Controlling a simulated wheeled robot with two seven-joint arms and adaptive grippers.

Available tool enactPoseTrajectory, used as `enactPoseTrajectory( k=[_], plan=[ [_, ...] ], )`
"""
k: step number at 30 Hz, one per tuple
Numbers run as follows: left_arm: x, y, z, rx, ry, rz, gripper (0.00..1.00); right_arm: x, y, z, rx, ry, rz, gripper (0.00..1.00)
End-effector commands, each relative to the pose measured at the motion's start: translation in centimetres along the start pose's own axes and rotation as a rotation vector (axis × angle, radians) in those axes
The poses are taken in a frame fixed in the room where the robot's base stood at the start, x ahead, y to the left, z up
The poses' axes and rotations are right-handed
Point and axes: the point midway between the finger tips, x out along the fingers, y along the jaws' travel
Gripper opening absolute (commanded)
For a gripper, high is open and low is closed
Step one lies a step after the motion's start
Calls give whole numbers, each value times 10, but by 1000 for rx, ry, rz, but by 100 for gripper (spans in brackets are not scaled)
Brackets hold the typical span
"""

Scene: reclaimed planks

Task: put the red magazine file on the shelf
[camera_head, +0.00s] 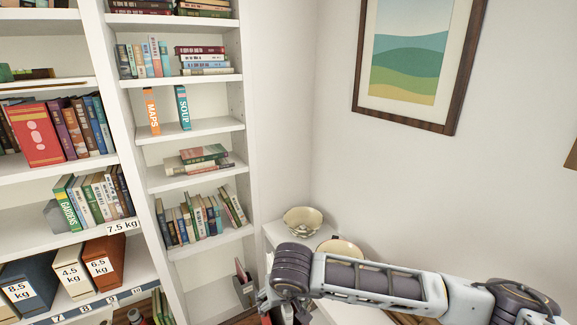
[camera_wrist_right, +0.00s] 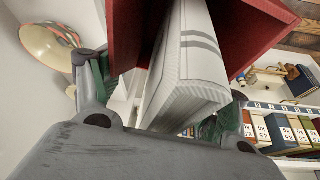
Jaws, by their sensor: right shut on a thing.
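The red magazine file (camera_wrist_right: 258,30) fills the upper middle of the right wrist view, with a pale grey block of papers (camera_wrist_right: 188,75) inside it. My right gripper (camera_wrist_right: 165,85) is shut on the file, its green-padded fingers on either side. In the head view my right arm reaches in from the right, and the gripper (camera_head: 275,308) is low at the bottom edge, partly cut off. Part of the red file (camera_head: 243,283) appears to show beside it. The white shelf (camera_head: 100,282) at lower left holds blue, white and orange files with kg labels. My left gripper is not in view.
Upper shelves hold books, including a red one with pale dots (camera_head: 36,135). A "7.5 kg" label (camera_head: 122,226) is on the shelf edge above the files. Bowls (camera_head: 302,220) stand on a low white unit by the wall. A framed picture (camera_head: 410,50) hangs at right.

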Motion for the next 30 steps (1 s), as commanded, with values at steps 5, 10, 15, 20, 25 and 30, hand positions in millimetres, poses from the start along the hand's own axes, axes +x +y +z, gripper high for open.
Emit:
enactPoseTrajectory(
  k=[5,10,15,20,25,30],
  plan=[
    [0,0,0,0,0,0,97,-2,-3,-2,-39,5,-19,23],
    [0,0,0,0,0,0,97,2,9,-2,-21,5,-10,23],
    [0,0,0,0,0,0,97,5,23,-2,-2,4,-1,23],
    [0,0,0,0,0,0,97,9,42,-1,23,5,9,23],
    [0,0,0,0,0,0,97,14,69,1,59,5,25,23],
    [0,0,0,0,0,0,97,18,98,3,96,5,40,23]
  ],
)
